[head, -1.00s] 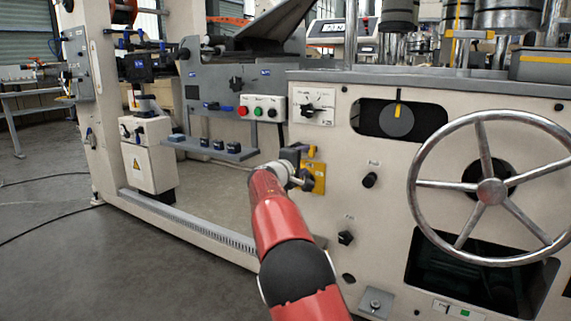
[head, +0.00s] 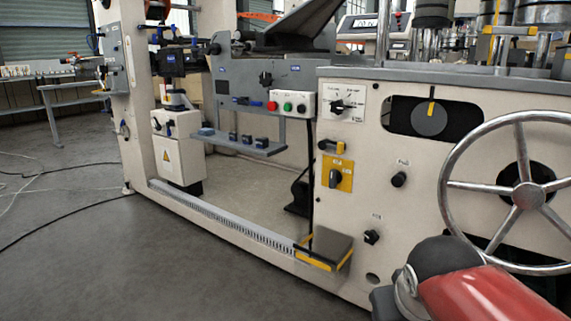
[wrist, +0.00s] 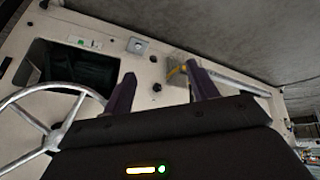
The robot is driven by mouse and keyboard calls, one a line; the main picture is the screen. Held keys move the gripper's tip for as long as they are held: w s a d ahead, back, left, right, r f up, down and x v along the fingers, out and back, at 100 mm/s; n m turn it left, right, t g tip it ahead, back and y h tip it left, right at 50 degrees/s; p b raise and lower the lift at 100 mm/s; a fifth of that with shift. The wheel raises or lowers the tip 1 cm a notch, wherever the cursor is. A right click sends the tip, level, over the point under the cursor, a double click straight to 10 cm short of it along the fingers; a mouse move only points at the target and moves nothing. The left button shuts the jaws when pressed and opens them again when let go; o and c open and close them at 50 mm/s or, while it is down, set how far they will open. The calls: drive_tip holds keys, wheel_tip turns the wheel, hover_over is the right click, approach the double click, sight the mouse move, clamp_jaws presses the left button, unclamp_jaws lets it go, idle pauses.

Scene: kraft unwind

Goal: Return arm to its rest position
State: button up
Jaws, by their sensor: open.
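My red arm (head: 475,295) shows at the lower right of the head view, folded low in front of the machine. My gripper is outside the head view. In the wrist view my gripper (wrist: 157,90) has its two dark fingers apart, with nothing between them. The cream machine panel lies beyond the fingers. The yellow plate with a black rotary switch (head: 336,178) is in plain sight in the head view, with no part of my arm against it.
A large handwheel (head: 528,196) stands at the right, close behind my arm in the head view. A yellow-edged pedal (head: 328,250) sticks out near the floor.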

drive_tip(key=s+a+f+y, duration=0.1)
drive_tip(key=s+a+f, duration=0.2)
drive_tip(key=s+f, duration=0.35)
wheel_tip(320, 180, up, 15)
drive_tip(key=p, duration=1.2)
drive_tip(key=shift+s+m+p, duration=0.3)
drive_tip(key=shift+s+p, duration=0.05)
drive_tip(key=shift+p, duration=0.05)
